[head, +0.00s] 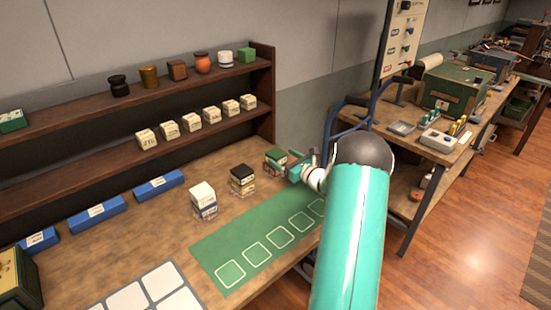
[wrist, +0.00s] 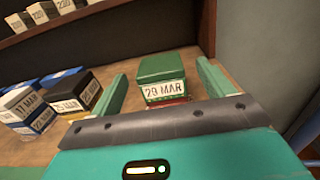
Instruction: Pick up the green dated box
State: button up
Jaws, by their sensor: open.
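The green dated box (wrist: 163,74) has a green top and a white label reading "29 MAR" in the wrist view. It sits on top of a stack on the wooden bench, with a reddish layer just below it. It also shows in the head view (head: 275,154), close to the fingers. My gripper (wrist: 165,85) is open, with one green finger on each side of the box. A gap shows between the box and each finger, so I see no contact. The lower part of the stack is hidden behind my gripper in the wrist view.
A black-topped stack (head: 242,175) and a white-topped stack (head: 202,195) stand to the left. A green mat (head: 235,245) with outlined squares lies in front. Shelves (head: 95,108) with cream boxes and pots stand behind. Blue boxes (head: 98,213) line the bench's back.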

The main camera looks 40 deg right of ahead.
aim_at(273, 150)
jog(key=shift+w+a, duration=0.1)
jog(key=shift+w, duration=3.1)
jog(key=shift+r, duration=0.1)
jog(key=c, duration=1.1)
